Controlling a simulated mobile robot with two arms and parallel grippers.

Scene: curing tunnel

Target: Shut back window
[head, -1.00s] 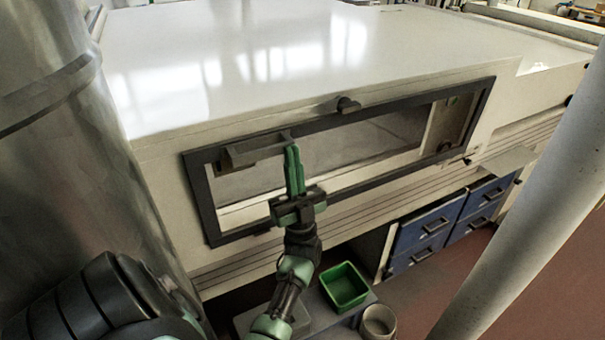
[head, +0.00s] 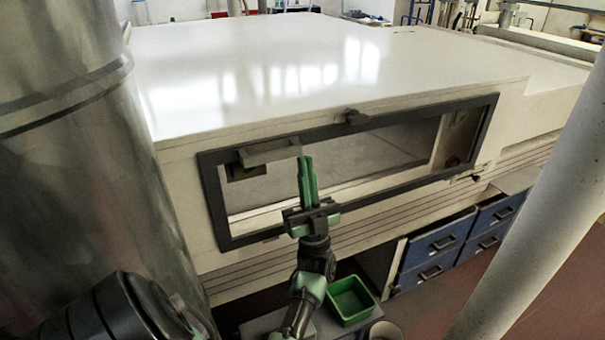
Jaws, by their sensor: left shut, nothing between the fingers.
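The back window (head: 203,185) is a long dark frame in the side wall of the white tunnel housing. Its opening shows a pale interior, and I cannot tell whether a clear pane covers it. A grey bar (head: 270,152) sits at the upper left of the opening. A dark knob (head: 356,117) is at the middle of the top frame edge. My left gripper (head: 307,160) is shut and empty, its green fingers pointing up in front of the opening. Its tips are at the bar's right end; contact is unclear. My right gripper is out of view.
A large metal cylinder (head: 75,150) stands close on the left, and a pale post (head: 530,215) on the right. Below the window are a green bin (head: 351,299), a round pot (head: 384,331) and blue drawers (head: 440,243). The housing's top (head: 250,75) is clear.

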